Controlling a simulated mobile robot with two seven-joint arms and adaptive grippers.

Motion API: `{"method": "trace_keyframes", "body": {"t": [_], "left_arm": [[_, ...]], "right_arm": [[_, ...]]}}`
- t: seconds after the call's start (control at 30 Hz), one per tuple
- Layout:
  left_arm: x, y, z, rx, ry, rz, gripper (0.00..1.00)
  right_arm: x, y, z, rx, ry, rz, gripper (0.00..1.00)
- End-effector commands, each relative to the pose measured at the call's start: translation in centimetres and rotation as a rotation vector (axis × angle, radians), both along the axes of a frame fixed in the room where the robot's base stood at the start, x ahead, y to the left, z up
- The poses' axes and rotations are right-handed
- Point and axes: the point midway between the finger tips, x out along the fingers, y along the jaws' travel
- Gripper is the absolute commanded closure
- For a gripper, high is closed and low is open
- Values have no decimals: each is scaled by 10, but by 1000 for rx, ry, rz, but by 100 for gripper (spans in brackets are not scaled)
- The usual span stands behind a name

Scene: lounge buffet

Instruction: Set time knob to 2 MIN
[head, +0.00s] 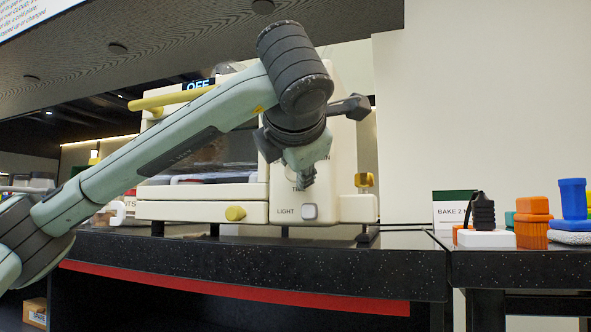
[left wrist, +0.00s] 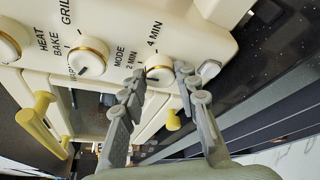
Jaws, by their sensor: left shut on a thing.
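A cream toaster oven (head: 165,209) stands on the black counter, its display reading OFF. The time knob (left wrist: 157,71), cream with a gold ring, sits between the 2 MIN and 4 MIN labels in the left wrist view. My left gripper (left wrist: 161,80) has one finger on each side of this knob and is shut on it. The knob's pointer is too small to read surely. In the head view my left gripper (head: 308,178) is at the oven's control panel, and my arm hides the knobs there. My right gripper is not in view.
The mode knob (left wrist: 88,60) is beside the time knob. A light button (head: 309,211) is below the gripper. Yellow knobs (head: 235,213) and a yellow handle (head: 172,99) stick out from the oven. A sign and colourful containers (head: 532,222) stand at the right.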

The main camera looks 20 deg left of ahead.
Motion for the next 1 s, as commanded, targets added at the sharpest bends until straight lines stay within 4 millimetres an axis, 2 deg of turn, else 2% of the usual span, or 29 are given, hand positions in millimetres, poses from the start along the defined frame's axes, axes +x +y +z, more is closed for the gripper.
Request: {"method": "trace_keyframes", "body": {"t": [0.3, 0.33, 0.5, 0.83, 1.0], "left_arm": [[0, -1, 1, 1, -2, -1, 98], [0, -1, 1, 1, -2, -1, 68], [0, 0, 1, 1, -2, -1, 49], [-3, -1, 1, 1, -1, -2, 49], [-23, -9, 7, 2, -5, -5, 49]], "right_arm": [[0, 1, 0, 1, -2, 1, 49], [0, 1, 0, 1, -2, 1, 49], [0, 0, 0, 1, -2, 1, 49], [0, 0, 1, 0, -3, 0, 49], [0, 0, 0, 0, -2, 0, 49]]}}
